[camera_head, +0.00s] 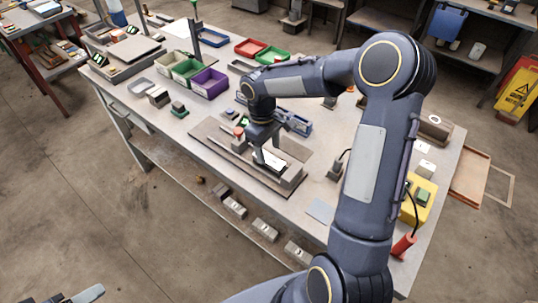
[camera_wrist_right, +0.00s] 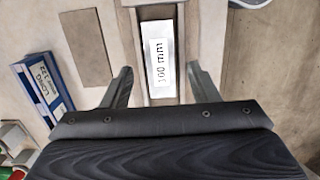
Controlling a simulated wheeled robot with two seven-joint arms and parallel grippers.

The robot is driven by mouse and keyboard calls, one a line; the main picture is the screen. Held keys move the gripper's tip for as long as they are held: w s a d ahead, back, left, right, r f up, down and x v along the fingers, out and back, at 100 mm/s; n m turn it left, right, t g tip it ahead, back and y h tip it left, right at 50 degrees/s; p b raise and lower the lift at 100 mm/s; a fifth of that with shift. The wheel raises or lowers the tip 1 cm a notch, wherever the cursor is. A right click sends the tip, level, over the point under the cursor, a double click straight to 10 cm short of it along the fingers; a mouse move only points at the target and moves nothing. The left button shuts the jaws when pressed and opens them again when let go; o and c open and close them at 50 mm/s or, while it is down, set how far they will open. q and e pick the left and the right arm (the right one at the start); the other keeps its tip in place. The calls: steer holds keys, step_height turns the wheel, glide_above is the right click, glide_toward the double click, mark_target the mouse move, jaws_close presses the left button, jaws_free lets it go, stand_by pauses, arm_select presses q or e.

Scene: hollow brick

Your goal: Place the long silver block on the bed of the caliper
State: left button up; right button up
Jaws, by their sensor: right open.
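The long silver block (camera_wrist_right: 160,50), with a white face marked "100 mm", lies lengthwise in the dark channel between the light rails of the caliper bed (camera_wrist_right: 128,30). In the head view the block (camera_head: 273,161) shows as a bright strip on the caliper (camera_head: 293,176), just below my right gripper (camera_head: 262,148). My right gripper (camera_wrist_right: 159,73) is open in the wrist view, one finger on each side of the block and apart from it. Part of my left gripper (camera_head: 80,294) shows at the bottom left edge, away from the bench; its opening is unclear.
The caliper stands on a brown board near the bench's front edge. Purple (camera_head: 209,83), green and red bins stand further back. A yellow box (camera_head: 418,203) is at the right.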

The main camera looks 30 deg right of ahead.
step_height(320, 180, up, 9)
steer(key=s+a+r+m+t, duration=0.1)
steer(key=s+r, duration=0.3)
steer(key=s, duration=0.1)
steer(key=s+a+f+m+t+y, duration=0.1)
steer(key=s+a+m+t+y, duration=0.1)
steer(key=s, duration=0.6)
steer(key=s+a+f+m+t+y, duration=0.1)
steer(key=s+a+m+t+y, duration=0.1)
steer(key=s, duration=0.7)
steer(key=shift+s+a+m+t, duration=0.25)
steer(key=shift+a+m+t, duration=0.45)
steer(key=shift+a+t, duration=0.3)
